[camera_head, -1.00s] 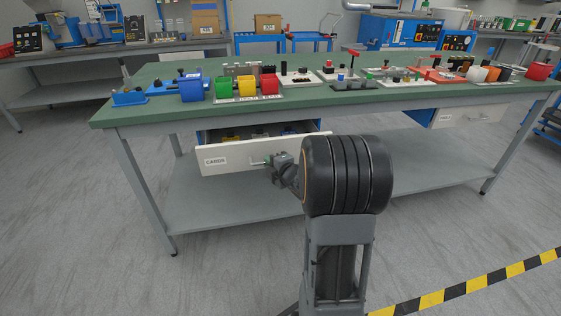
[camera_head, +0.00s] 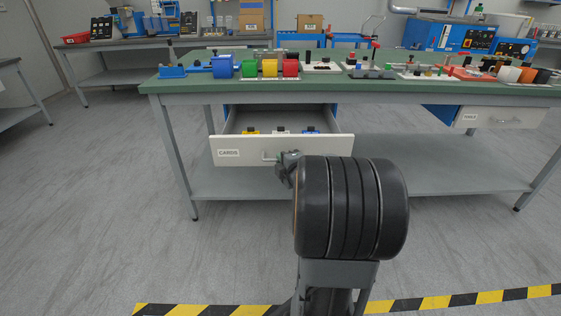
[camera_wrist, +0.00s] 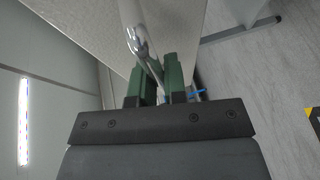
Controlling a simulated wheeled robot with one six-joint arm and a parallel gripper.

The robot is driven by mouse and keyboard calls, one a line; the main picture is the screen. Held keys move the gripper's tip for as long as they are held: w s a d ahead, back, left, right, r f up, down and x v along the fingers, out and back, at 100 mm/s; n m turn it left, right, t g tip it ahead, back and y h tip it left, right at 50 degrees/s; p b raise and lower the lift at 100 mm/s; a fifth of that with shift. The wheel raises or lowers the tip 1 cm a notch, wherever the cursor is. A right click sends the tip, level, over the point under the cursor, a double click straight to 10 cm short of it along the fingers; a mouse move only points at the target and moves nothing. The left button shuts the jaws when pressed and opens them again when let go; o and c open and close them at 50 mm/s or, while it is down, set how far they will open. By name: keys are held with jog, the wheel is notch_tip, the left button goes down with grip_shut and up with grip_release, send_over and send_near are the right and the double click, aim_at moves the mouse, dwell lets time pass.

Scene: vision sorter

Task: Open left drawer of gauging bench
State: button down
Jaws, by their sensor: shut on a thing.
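The gauging bench (camera_head: 400,88) has a green top and grey legs. Its left drawer (camera_head: 228,156), with a white front labelled CARDS, stands pulled out, and its inside shows. Yellow, white and blue items with dark tops (camera_head: 281,132) sit in it. My gripper (camera_head: 284,165) is at the drawer's bar handle (camera_head: 268,157), partly hidden by my wrist. In the wrist view the green fingers (camera_wrist: 160,82) are shut on the metal handle (camera_wrist: 147,58), next to the pale drawer front (camera_wrist: 85,35).
The right drawer (camera_head: 500,117), labelled TOOLS, is at the bench's right. Blue, green, yellow and red bins (camera_head: 269,68) and several fixtures stand on the top. Yellow-black tape (camera_head: 440,302) crosses the floor. The floor at left is clear.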

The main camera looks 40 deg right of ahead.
jog(key=shift+a, duration=0.15)
jog(key=c, duration=1.4)
grip_release()
jog(key=shift+w, duration=0.1)
jog(key=shift+o, duration=1)
jog(key=shift+s, duration=0.2)
